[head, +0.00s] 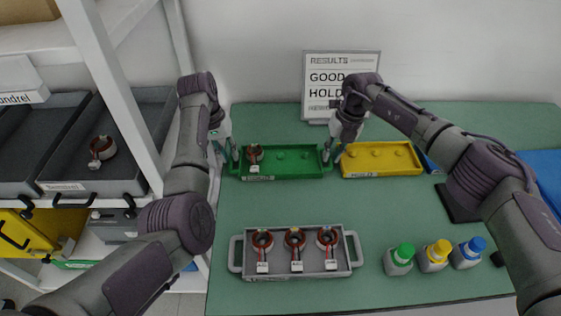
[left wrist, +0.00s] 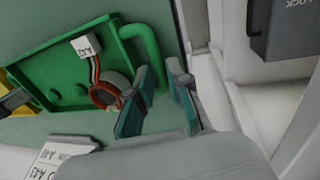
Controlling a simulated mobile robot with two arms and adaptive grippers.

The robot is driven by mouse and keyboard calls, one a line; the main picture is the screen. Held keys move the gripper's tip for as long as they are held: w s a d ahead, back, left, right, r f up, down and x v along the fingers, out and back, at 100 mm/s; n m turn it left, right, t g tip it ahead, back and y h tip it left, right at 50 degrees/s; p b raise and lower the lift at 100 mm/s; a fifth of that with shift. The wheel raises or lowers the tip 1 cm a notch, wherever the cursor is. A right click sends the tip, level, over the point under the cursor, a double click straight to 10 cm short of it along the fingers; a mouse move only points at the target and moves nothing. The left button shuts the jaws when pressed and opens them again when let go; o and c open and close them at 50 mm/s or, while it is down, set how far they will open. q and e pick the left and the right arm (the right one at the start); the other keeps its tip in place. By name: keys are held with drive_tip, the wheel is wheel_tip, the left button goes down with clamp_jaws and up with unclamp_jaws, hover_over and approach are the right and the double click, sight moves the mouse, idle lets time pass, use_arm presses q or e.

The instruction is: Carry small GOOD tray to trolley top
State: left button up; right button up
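The small green GOOD tray (head: 290,174) lies on the green table top near the wall. One copper-wound stator (head: 254,153) sits in its left part. In the left wrist view the tray (left wrist: 62,62) shows a looped end handle (left wrist: 153,50), and the stator (left wrist: 108,92) has a white tag. My left gripper (head: 228,155) is at the tray's left end. Its fingers (left wrist: 162,85) are apart, with the handle between their tips. My right gripper (head: 331,155) is at the tray's right end; its finger gap is too small to judge. I cannot make out a trolley.
A yellow tray (head: 382,160) stands close right of the green one. A grey tray (head: 316,263) with three stators lies in front. Bottles with green (head: 404,250), yellow and blue caps stand front right. A results sign (head: 340,75) stands behind, a shelf rack (head: 120,95) at left.

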use_arm(q)
drive_tip(key=shift+d+f, duration=0.1)
drive_tip(key=shift+f, duration=0.4)
use_arm(e)
drive_tip(key=shift+a+f, duration=0.15)
drive_tip(key=shift+f, duration=0.35)
use_arm(q)
clamp_jaws()
use_arm(e)
clamp_jaws()
use_arm(q)
drive_tip(key=shift+r, duration=0.1)
use_arm(e)
drive_tip(key=shift+r, duration=0.1)
